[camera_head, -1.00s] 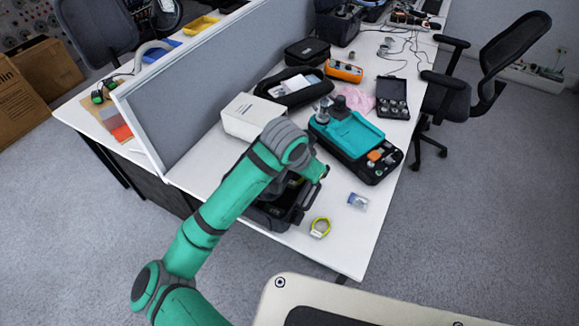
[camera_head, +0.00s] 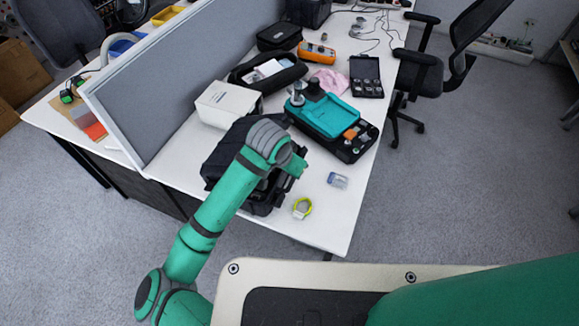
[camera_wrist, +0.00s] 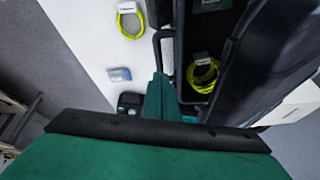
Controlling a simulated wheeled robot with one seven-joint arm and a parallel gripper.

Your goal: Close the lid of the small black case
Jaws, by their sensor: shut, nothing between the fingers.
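A black case (camera_head: 218,160) stands on the white table, partly hidden behind my arm in the head view. In the wrist view it is open: its tray (camera_wrist: 205,45) holds a coiled yellow cable (camera_wrist: 203,75), and its raised dark lid (camera_wrist: 272,60) leans along the right. My gripper (camera_wrist: 160,80) is shut and empty, beside the case near its handle edge; I cannot tell whether it touches. The fingertips are hidden in the head view. Another, smaller black case (camera_head: 366,66) with round metal pieces stands open farther back.
A yellow-banded loop (camera_head: 302,208) and a small clear box (camera_head: 338,181) lie right of the near case. A teal-and-black instrument (camera_head: 330,115) and a white box (camera_head: 228,104) stand behind it. A grey partition (camera_head: 190,75) edges the table; a chair (camera_head: 440,75) stands right.

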